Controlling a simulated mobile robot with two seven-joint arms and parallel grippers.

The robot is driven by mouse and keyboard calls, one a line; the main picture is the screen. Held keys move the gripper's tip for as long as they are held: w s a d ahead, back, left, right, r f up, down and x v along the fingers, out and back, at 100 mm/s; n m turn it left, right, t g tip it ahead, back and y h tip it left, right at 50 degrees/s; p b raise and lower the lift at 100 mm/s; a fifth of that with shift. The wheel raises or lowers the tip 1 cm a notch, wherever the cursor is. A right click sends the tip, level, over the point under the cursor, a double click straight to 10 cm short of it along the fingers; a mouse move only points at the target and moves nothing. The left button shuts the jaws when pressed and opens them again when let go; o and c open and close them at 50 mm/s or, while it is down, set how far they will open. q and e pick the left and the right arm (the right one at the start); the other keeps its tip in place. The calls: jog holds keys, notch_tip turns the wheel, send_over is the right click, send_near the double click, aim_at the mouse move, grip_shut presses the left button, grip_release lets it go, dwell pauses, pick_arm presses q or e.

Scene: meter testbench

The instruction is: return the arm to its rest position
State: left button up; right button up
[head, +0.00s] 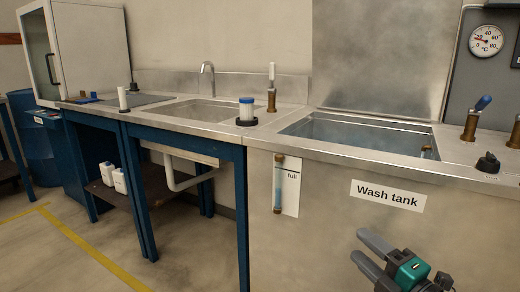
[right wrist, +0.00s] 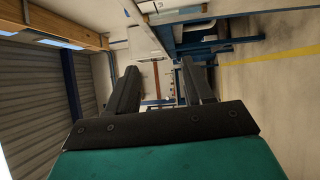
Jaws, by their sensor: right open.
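My right gripper (head: 360,246) is low at the right of the head view, in front of the steel front of the wash tank (head: 330,232). Its two grey fingers point left, stand apart and hold nothing. In the right wrist view my right gripper (right wrist: 158,70) also shows open, with nothing between the fingers. The view between them looks out into the room. My left arm and gripper are not in view.
The wash tank's basin (head: 360,132) and brass valve handles (head: 474,120) are above the gripper. A level gauge (head: 278,185) is on its front. A steel sink bench with blue legs (head: 243,220) stands to the left. Open floor (head: 60,255) lies at lower left.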

jog(key=s+a+f+m+g+h, duration=0.2)
jog(key=s+a+f+m+g, duration=0.15)
jog(key=s+f+m, duration=0.55)
jog(key=s+a+f+m+g+h, duration=0.25)
jog(key=s+a+f+m, duration=0.25)
jog(key=s+f+m, duration=0.45)
pick_arm(q)
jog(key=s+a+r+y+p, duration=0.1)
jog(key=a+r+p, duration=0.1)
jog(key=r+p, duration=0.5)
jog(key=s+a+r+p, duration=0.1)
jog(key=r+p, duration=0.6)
jog(key=p, duration=0.8)
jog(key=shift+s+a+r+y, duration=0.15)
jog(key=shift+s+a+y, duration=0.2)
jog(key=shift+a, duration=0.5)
pick_arm(e)
jog(key=d+r+m, duration=0.1)
jog(key=d+r, duration=0.1)
jog(key=r, duration=0.5)
jog(key=d+r+m+h, duration=0.1)
jog(key=d+r, duration=0.1)
jog(key=r, duration=0.5)
jog(key=shift+d+r, duration=0.3)
jog(key=shift+d, duration=0.05)
jog(key=shift+f+h, duration=0.1)
jog(key=shift+h, duration=0.15)
